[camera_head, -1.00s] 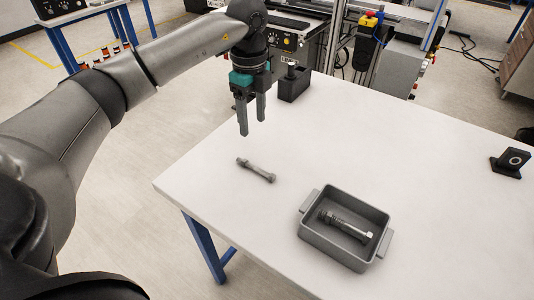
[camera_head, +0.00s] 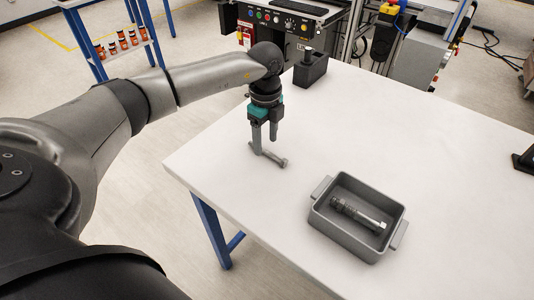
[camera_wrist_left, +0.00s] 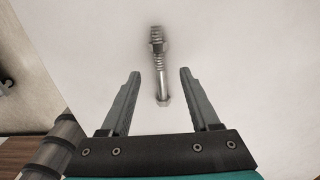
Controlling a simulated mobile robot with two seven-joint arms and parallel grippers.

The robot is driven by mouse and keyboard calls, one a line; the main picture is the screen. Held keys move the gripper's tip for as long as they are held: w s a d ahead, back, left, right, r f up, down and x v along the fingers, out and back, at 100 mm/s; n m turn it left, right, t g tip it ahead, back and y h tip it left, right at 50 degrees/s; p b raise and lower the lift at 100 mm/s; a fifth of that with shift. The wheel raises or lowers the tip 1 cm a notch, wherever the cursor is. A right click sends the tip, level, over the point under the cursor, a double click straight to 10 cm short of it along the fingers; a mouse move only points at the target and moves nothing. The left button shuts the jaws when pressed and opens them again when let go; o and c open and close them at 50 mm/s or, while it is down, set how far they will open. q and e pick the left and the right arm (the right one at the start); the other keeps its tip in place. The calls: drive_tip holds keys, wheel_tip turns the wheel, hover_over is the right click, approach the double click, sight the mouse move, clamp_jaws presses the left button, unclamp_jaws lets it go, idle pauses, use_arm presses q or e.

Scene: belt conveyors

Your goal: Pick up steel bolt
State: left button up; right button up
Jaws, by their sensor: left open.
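A grey steel bolt (camera_head: 279,161) lies on the white table near its left edge, partly hidden by my left gripper (camera_head: 264,142). The gripper points down over the bolt, with its fingers apart. In the left wrist view the bolt (camera_wrist_left: 160,68) runs lengthwise between the open fingers (camera_wrist_left: 160,72), its threaded end beyond the fingertips and its head nearer the palm. Nothing is gripped. A second bolt (camera_head: 356,212) lies in a grey bin (camera_head: 325,222) to the right. My right gripper is not in view.
A dark block (camera_head: 310,72) with an upright bolt in it stands at the table's back corner. A dark part (camera_head: 524,160) sits at the right edge. The white tabletop (camera_head: 420,130) between them is mostly clear. Conveyor machinery stands behind the table.

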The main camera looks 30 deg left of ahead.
sight(267, 153)
use_arm(q)
wheel_tip(267, 153, down, 3)
drive_tip(key=shift+r, duration=0.15)
drive_tip(key=shift+c, duration=0.2)
clamp_jaws()
idle(0.4)
